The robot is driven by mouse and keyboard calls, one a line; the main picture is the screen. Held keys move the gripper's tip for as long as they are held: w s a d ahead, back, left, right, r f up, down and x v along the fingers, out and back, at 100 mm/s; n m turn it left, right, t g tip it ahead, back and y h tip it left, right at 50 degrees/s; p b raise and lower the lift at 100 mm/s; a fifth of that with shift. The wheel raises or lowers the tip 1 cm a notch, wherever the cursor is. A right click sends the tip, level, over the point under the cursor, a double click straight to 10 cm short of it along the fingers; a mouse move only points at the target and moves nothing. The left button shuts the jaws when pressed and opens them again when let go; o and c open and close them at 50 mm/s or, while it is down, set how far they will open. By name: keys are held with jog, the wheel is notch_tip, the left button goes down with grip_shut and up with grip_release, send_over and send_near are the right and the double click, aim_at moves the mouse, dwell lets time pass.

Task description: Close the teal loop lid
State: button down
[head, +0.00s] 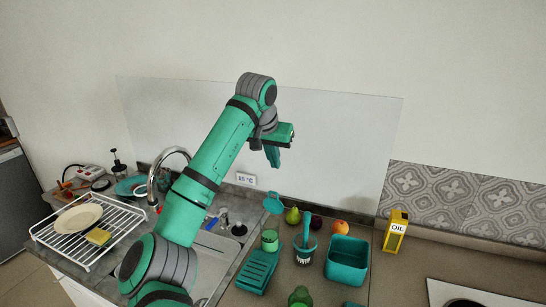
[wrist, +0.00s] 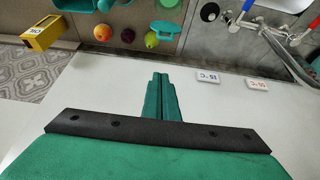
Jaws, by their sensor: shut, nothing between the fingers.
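The teal loop lid (head: 273,203) stands raised and open behind a small green jar (head: 270,240) on the counter. The lid also shows in the wrist view (wrist: 169,28) near the top edge, past my fingertips. My gripper (head: 273,163) is high in front of the wall panel, above and apart from the lid. Its two fingers are together and empty in the wrist view (wrist: 160,76).
Beside the lid are a pear (head: 293,215), a plum (head: 316,223) and an orange (head: 340,228). An oil box (head: 396,231) is right; a faucet (head: 168,156) is left.

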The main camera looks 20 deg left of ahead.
send_over(274, 203)
jog(key=w, duration=0.3)
notch_tip(274, 203, down, 5)
jog(key=shift+s+a+f, duration=0.2)
jog(key=shift+s+f, duration=1)
jog(key=shift+s, duration=0.25)
jog(key=shift+a, duration=0.1)
